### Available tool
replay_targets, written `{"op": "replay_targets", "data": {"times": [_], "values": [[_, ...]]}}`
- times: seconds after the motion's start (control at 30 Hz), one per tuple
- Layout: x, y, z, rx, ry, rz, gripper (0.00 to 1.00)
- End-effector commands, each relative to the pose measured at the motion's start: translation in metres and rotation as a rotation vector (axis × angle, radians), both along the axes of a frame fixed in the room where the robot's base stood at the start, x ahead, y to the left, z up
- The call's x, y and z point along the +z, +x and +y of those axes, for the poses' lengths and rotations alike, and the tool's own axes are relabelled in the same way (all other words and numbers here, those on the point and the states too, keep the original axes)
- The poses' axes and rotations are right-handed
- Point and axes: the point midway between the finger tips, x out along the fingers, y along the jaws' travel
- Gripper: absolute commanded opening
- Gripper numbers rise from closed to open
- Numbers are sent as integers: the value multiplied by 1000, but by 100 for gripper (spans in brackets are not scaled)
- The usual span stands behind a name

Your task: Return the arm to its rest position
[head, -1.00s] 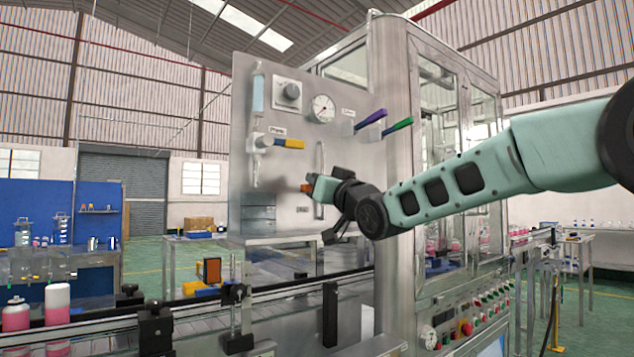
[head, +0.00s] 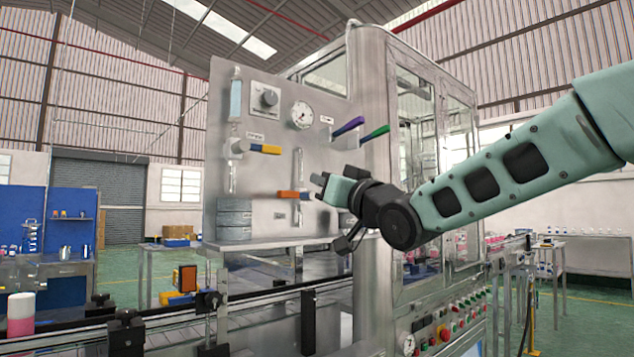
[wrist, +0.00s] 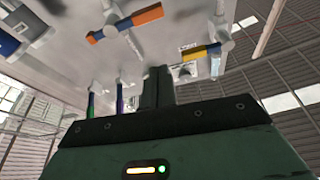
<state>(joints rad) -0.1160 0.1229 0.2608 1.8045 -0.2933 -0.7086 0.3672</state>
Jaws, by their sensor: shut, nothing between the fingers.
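My gripper (head: 320,186) is in front of the grey valve panel (head: 222,170) in the head view. It sits just right of the orange valve handle (head: 291,195), with no clear contact. In the wrist view its two dark fingers (wrist: 157,82) are together with nothing between them. My pale green arm comes in from the right of the head view, bent at the wrist. The wrist view shows the panel tilted, with the orange handle (wrist: 137,22) and a yellow handle (wrist: 201,53) beyond the fingers.
The panel also carries a yellow handle (head: 265,149), a purple handle (head: 349,126), a green handle (head: 375,133) and a gauge (head: 302,114). A glass-doored steel cabinet (head: 365,90) stands behind my wrist.

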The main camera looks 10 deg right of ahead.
Motion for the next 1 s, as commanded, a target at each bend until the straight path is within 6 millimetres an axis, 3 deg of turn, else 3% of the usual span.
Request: {"op": "replay_targets", "data": {"times": [0.43, 0.53, 0.67, 0.77, 0.9, 1.0], "values": [[1, 0, 0, 0, 1, -1, 0], [-16, -5, 9, -4, -40, 82, 0], [-74, -31, 27, -11, -179, 319, 0], [-133, -70, 34, -6, -328, 542, 0], [-207, -143, 28, 24, -547, 825, 0], [-247, -203, 14, 56, -704, 1007, 0]]}}
